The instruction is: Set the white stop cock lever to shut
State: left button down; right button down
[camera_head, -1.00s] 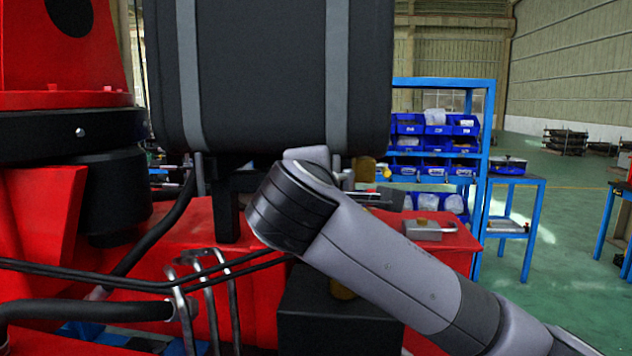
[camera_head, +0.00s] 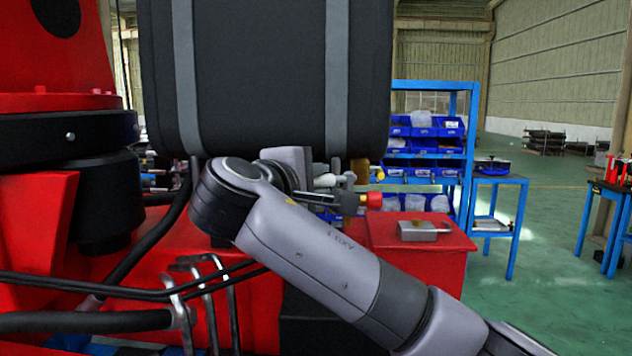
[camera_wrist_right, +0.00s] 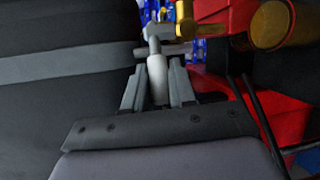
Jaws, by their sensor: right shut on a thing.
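The white stop cock lever (camera_wrist_right: 157,80) is a short white cylinder on a thin metal stem in the right wrist view. My right gripper (camera_wrist_right: 157,88) has one finger on each side of it and is shut on it. The stem meets a pale fitting (camera_wrist_right: 168,47) just beyond the fingertips. In the head view my right arm reaches up from the lower right, and its wrist end lies under the black tank. There the fingers are mostly hidden, and I cannot clearly tell the lever from the small pale fittings (camera_head: 325,181). My left gripper is not in view.
The black strapped tank (camera_head: 262,75) hangs close above my right wrist. A red-ended part (camera_head: 374,200) and bent metal levers (camera_head: 208,300) are nearby. Black hoses cross the lower left.

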jog(key=shift+w+h, duration=0.1)
jog(key=shift+h, duration=0.2)
dwell(0.4)
jog(key=c, duration=1)
grip_release()
jog(key=shift+a, duration=0.1)
jog(key=b+v, duration=0.2)
jog(key=v, duration=0.5)
